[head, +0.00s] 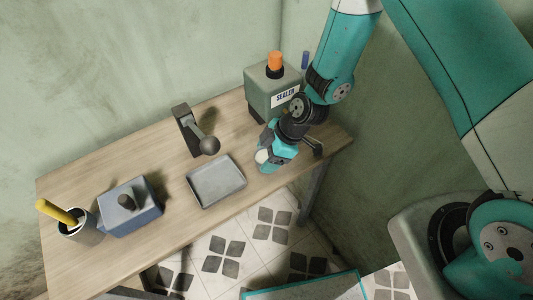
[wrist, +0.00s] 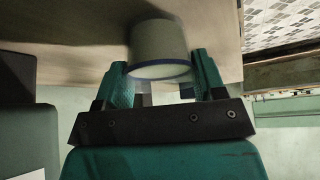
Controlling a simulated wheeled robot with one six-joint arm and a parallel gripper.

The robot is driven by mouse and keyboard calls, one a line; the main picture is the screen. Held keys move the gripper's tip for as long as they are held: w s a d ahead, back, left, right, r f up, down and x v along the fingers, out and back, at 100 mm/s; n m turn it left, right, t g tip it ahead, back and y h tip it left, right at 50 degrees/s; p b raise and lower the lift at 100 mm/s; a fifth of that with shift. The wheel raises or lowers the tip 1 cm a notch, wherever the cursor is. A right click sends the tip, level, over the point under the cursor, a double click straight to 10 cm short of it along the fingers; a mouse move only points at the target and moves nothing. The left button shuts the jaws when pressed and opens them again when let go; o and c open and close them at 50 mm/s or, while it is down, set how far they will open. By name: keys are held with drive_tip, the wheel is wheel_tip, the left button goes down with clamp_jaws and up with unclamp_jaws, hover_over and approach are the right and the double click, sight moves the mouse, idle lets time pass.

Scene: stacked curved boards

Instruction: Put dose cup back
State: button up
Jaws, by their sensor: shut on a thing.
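The dose cup, a pale cup with a blue rim line (wrist: 158,42), sits between the two teal fingers of my gripper (wrist: 158,68) in the wrist view. In the head view my gripper (head: 270,158) is low over the right part of the table, and a small pale part of the cup (head: 262,156) shows beside the fingers. The fingers hide much of the cup there, and I cannot tell whether it touches the tabletop. The grey-green SEALER container (head: 257,93) with an orange cap (head: 275,61) stands behind my gripper.
A grey tray (head: 216,182) lies left of my gripper near the table's front edge. A dark lever stand (head: 186,128) is behind it. A blue-grey box (head: 130,206) and a pot with a yellow handle (head: 57,213) stand at the left. Walls close the back and right.

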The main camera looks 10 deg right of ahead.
drive_tip(key=o, duration=1.1)
drive_tip(key=shift+r, duration=0.15)
drive_tip(key=b+v, duration=0.2)
drive_tip(key=v, duration=1)
drive_tip(key=s+r+m, duration=0.3)
drive_tip(key=s+r, duration=0.2)
drive_tip(key=r, duration=0.1)
drive_tip(key=s+r+m+h, duration=0.1)
drive_tip(key=s+r+m, duration=0.3)
drive_tip(key=s+r, duration=0.2)
drive_tip(key=s+d+r+m, duration=0.1)
drive_tip(key=s+r+m, duration=0.2)
drive_tip(key=s+r, duration=0.2)
drive_tip(key=shift+s+r+m+h, duration=0.15)
drive_tip(key=shift+s+r+h, duration=0.05)
drive_tip(key=shift+r, duration=0.55)
drive_tip(key=shift+s+r+m+h, duration=0.15)
drive_tip(key=shift+r+h, duration=0.05)
drive_tip(key=shift+r, duration=0.5)
drive_tip(key=shift+a, duration=0.1)
